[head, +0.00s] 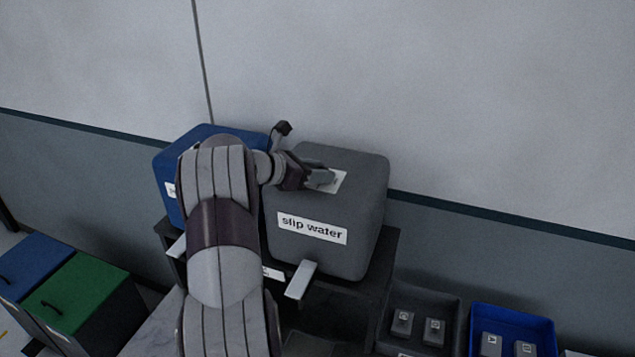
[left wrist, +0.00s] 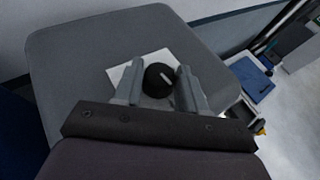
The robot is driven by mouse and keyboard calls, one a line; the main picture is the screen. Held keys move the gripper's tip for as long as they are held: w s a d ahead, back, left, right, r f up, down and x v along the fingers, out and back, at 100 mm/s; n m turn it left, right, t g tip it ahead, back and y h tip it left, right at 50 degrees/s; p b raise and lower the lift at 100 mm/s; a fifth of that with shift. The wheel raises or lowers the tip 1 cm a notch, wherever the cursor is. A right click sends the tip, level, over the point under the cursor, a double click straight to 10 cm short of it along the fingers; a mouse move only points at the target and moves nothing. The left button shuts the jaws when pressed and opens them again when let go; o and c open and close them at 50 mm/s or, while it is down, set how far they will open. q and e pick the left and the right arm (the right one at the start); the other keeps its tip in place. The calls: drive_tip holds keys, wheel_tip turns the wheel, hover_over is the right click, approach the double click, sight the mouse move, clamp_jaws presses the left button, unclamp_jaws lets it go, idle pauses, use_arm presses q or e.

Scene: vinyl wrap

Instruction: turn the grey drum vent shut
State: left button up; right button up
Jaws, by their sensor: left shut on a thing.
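The grey drum (head: 365,205) labelled "slip water" stands on a dark stand against the wall. Its top also fills much of the left wrist view (left wrist: 75,60). The vent is a round black knob (left wrist: 157,84) with a short white mark, set on a white plate on the drum's top. My left gripper (head: 325,179) reaches over the drum top and is shut on the vent knob, one finger on each side in the left wrist view (left wrist: 161,75). In the head view the gripper hides the knob. My right gripper is not in view.
A blue drum (head: 215,132) stands close on the left, partly behind my left arm. A pale tap lever (head: 301,280) sticks out below the grey drum. Green (head: 85,285) and blue (head: 35,262) bins stand lower left. Grey (head: 455,305) and blue (head: 545,322) trays lie lower right.

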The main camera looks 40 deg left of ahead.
use_arm(q)
drive_tip(key=n+y+b, duration=0.1)
drive_tip(key=y+b, duration=0.1)
drive_tip(key=b, duration=0.1)
drive_tip(key=n+y+b, duration=0.2)
drive_tip(key=b, duration=0.1)
drive_tip(key=d+n+y+b, duration=0.1)
drive_tip(key=n+y+b, duration=0.1)
drive_tip(key=b, duration=0.1)
drive_tip(key=shift+f+t, duration=0.25)
drive_tip(key=shift+t, duration=0.15)
drive_tip(key=shift+n+y+b, duration=0.4)
drive_tip(key=shift+n+y, duration=0.2)
drive_tip(key=shift+d+r+n+g+y, duration=0.15)
drive_tip(key=shift+n+g+y, duration=0.25)
drive_tip(key=shift+n+y, duration=0.65)
drive_tip(key=n+y, duration=0.1)
drive_tip(key=n+g+y, duration=0.1)
drive_tip(key=shift+w+d+r+n+y, duration=0.1)
drive_tip(key=shift+n+y, duration=0.15)
drive_tip(key=shift+y, duration=0.1)
drive_tip(key=n+g+y, duration=0.2)
drive_tip(key=shift+w+d+n, duration=0.1)
drive_tip(key=shift+n, duration=0.2)
drive_tip(key=shift+w+n+g+y+p, duration=0.1)
drive_tip(key=shift+n+g+y+p, duration=0.45)
drive_tip(key=shift+n+g+y, duration=0.85)
drive_tip(key=shift+g, duration=0.4)
drive_tip(key=o, duration=1)
drive_tip(key=shift+n, duration=0.3)
